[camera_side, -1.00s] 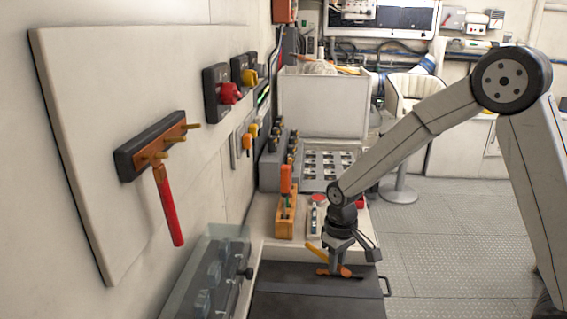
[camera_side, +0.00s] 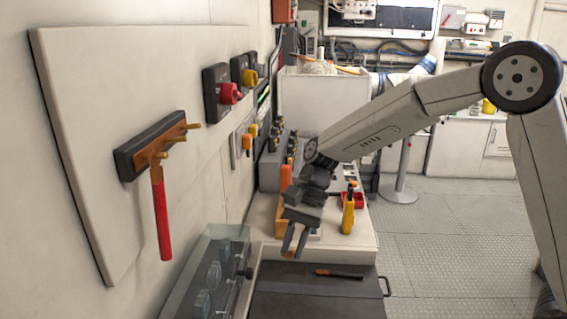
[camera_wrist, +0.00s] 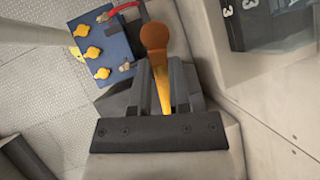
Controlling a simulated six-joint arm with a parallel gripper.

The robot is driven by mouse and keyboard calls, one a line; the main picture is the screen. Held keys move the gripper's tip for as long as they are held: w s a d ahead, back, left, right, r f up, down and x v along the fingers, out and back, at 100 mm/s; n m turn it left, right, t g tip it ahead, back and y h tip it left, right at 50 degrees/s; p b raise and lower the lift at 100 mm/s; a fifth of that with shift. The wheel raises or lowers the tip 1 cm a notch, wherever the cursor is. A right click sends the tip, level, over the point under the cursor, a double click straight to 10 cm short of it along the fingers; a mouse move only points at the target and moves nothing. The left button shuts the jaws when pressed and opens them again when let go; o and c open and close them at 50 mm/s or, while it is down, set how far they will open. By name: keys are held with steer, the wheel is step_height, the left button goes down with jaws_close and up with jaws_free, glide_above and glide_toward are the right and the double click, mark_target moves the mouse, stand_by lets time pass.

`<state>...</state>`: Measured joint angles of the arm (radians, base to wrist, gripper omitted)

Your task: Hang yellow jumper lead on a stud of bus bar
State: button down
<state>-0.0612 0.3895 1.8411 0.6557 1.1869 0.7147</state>
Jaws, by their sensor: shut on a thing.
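My gripper (camera_side: 294,250) is shut on the yellow jumper lead (camera_wrist: 164,88). In the wrist view its yellow length lies between the fingers, and its round copper-brown end (camera_wrist: 154,37) sticks out past the tips. In the side view the held lead is hard to make out. The bus bar (camera_side: 137,150), a dark block with a copper face and studs, is on the wall panel at the left. A red lead (camera_side: 162,220) hangs from one of its studs. My gripper is well to the right of the bus bar, above the bench's near edge.
A dark mat (camera_side: 300,305) holds an orange-brown tool (camera_side: 338,273). A clear-lidded box (camera_side: 212,270) stands below the bus bar. A yellow upright item (camera_side: 348,212) is on the bench (camera_side: 330,248). Red and yellow switches (camera_side: 230,93) jut from the wall panel.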

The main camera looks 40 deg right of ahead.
steer(key=a+r+m+t+y, duration=0.2)
steer(key=r+m+t, duration=0.4)
steer(key=r, duration=0.5)
steer(key=w+a+r+m+t+y, duration=0.1)
steer(key=a+r+m+t+y, duration=0.2)
steer(key=r+m+t, duration=0.3)
step_height(320, 180, up, 5)
steer(key=t+y, duration=0.1)
steer(key=t, duration=0.2)
steer(key=shift+a+m, duration=0.3)
steer(key=shift+m, duration=0.1)
steer(key=shift+w+a+f, duration=0.15)
steer(key=shift+w+a, duration=0.05)
steer(key=shift+w, duration=0.15)
steer(key=x, duration=0.7)
steer(key=shift+w+a+f, duration=0.15)
steer(key=shift+w+f, duration=0.05)
steer(key=shift+f, duration=0.25)
stand_by(0.5)
steer(key=shift+a, duration=0.1)
stand_by(0.7)
steer(key=c, duration=0.5)
jaws_free()
